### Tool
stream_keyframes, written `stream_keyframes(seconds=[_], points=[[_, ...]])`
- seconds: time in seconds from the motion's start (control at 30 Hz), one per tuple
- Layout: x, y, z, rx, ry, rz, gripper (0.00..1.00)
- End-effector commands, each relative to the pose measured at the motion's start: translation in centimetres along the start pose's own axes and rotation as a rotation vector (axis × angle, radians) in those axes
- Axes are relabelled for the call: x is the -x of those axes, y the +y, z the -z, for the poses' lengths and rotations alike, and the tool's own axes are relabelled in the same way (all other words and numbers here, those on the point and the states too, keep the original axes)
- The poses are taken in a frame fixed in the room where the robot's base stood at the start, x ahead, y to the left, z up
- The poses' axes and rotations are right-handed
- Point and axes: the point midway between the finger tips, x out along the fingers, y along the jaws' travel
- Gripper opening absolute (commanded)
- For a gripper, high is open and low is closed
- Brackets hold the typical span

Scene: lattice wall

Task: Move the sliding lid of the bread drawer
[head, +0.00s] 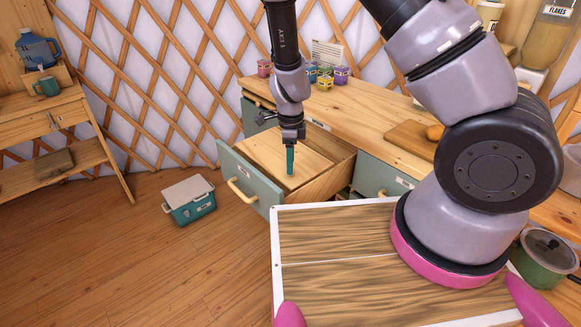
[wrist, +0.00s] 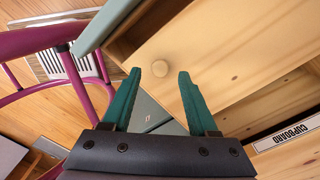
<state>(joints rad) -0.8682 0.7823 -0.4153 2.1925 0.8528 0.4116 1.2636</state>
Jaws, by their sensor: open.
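The bread drawer (head: 250,188) is pulled out from the grey-green counter front. Its pale wooden sliding lid (head: 272,152) covers part of the drawer's top, and an open part shows the drawer's inside. In the head view my gripper hides the knob.
A wooden counter (head: 375,110) runs behind the drawer, with small colored jars (head: 325,80) and a cutting board (head: 411,138) on it. A teal cooler box (head: 190,201) stands on the floor at left. The floor around that box is clear.

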Motion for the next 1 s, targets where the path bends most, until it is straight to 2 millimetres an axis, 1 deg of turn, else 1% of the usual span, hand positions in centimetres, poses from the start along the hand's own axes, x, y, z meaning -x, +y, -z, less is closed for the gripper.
stream_keyframes(seconds=[0.03, 0.1, 0.2, 0.33, 0.53, 0.57, 0.6, 0.67, 0.7, 1.0], points=[[-0.8, 0.0, 0.1, -0.002, 0.001, -0.001, 0.59], [-1.6, 0.0, 0.0, 0.0, 0.0, -0.001, 0.59], [-2.3, 0.0, 0.0, 0.0, 0.0, 0.0, 0.59], [-2.7, -0.1, 0.0, 0.0, -0.001, 0.002, 0.59], [-2.7, 0.0, -0.1, 0.001, -0.001, 0.002, 0.59], [-2.7, 0.0, -0.1, 0.001, -0.001, 0.002, 0.52], [-2.6, 0.0, -0.1, 0.001, -0.001, 0.001, 0.36], [-2.6, 0.0, -0.1, 0.001, -0.001, 0.001, 0.14], [-2.6, 0.0, -0.1, 0.001, -0.001, 0.001, 0.0], [-2.6, 0.0, -0.1, 0.001, -0.001, 0.001, 0.0]])
